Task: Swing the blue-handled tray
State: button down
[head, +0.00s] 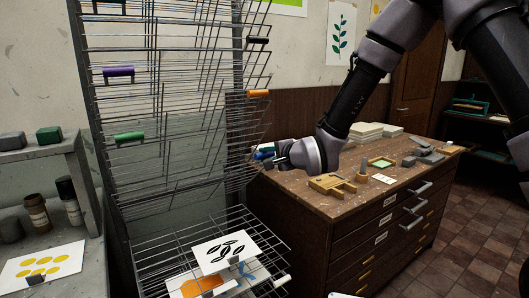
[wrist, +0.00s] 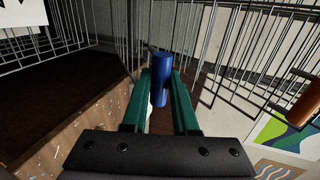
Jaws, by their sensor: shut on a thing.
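The blue handle (wrist: 161,66) sits between the fingertips of my gripper (wrist: 158,80) in the wrist view. The gripper is shut on it. In the head view my gripper (head: 268,153) is at the rack's right edge, and only a little of the blue handle shows there. The wire trays of the drying rack (head: 170,150) stand tilted up in a stack, with purple (head: 118,72), green (head: 129,138), orange (head: 258,93) and black (head: 257,40) handles. The blue-handled tray's own wires are hard to tell from the others.
The lowest tray (head: 165,250) lies flat with printed sheets (head: 226,252) on it. A wooden drawer cabinet (head: 340,240) stands right of the rack, with tools and paper on top. A grey shelf (head: 50,160) with bottles stands at left. Floor (head: 460,225) is clear at far right.

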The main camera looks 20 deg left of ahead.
jog(key=shift+s+d+f, duration=0.4)
jog(key=shift+f, duration=0.3)
jog(key=shift+s+d+f, duration=0.35)
jog(key=shift+d+f, duration=0.1)
jog(key=shift+f, duration=0.2)
jog(key=shift+s+d+f, duration=0.4)
jog(key=shift+f, duration=0.3)
jog(key=s+d+f, duration=0.2)
jog(key=d+f, duration=0.1)
jog(key=f, duration=0.5)
jog(key=shift+s+d+f, duration=0.2)
jog(key=shift+s+f, duration=0.15)
jog(key=c, duration=1)
grip_release()
jog(key=shift+f, duration=0.2)
jog(key=o, duration=0.4)
